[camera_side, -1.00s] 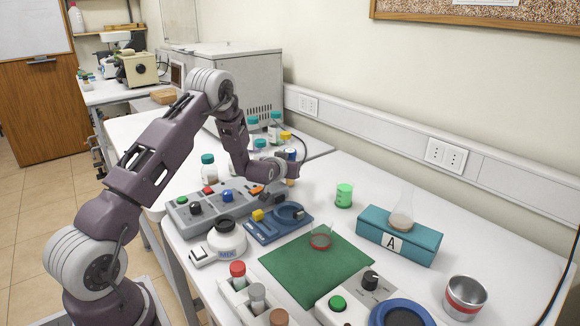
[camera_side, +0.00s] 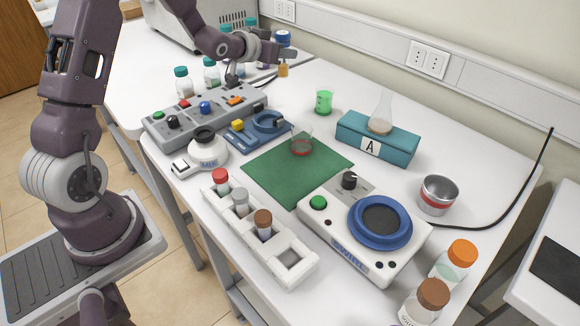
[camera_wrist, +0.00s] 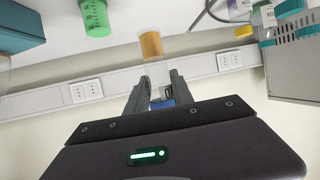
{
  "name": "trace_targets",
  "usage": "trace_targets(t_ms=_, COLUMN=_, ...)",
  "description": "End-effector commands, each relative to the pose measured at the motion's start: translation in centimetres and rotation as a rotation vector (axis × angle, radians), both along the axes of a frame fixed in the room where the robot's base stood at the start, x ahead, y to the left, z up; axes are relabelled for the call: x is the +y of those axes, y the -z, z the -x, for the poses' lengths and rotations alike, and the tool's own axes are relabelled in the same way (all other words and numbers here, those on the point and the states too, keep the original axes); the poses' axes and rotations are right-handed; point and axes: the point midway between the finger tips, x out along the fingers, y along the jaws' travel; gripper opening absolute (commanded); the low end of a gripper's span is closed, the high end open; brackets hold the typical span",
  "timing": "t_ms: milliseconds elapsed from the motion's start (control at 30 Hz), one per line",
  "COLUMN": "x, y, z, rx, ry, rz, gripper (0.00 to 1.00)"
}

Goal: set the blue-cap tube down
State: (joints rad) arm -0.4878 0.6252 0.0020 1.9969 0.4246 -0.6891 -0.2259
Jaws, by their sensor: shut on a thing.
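My gripper (camera_side: 286,54) is shut on the blue-cap tube (camera_side: 283,71), above the back part of the table, behind the grey button console. The tube's blue cap shows above the fingers and its amber content below them, so it hangs about upright, seemingly clear of the table. In the wrist view the tube (camera_wrist: 156,70) sits between my fingers (camera_wrist: 161,90), amber end away from my gripper, blue cap partly hidden by the fingers. A white tube rack (camera_side: 290,258) stands at the front left.
The grey console (camera_side: 200,118), teal-cap bottles (camera_side: 182,82), blue device (camera_side: 262,128) and white flask (camera_side: 207,150) stand on the left. A green mat (camera_side: 275,185) bears a dish.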

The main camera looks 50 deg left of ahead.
Motion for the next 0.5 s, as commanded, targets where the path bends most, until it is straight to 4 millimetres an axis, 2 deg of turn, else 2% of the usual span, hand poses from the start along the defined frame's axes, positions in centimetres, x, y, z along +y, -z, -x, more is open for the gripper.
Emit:
trace_targets(t_ms=100, x=-6.2, y=0.0, z=2.6, rx=0.000, ry=0.236, rz=0.002, gripper=0.00)
trace_targets(t_ms=167, x=-9.6, y=0.2, z=4.5, rx=0.001, ry=0.364, rz=0.003, gripper=0.00)
trace_targets(t_ms=300, x=-16.9, y=0.1, z=10.0, rx=0.000, ry=0.653, rz=0.005, gripper=0.00)
trace_targets(t_ms=400, x=-20.5, y=-0.1, z=13.8, rx=-0.002, ry=0.811, rz=0.003, gripper=0.00)
trace_targets(t_ms=500, x=-22.7, y=-0.2, z=16.6, rx=-0.002, ry=0.918, rz=0.002, gripper=0.00)
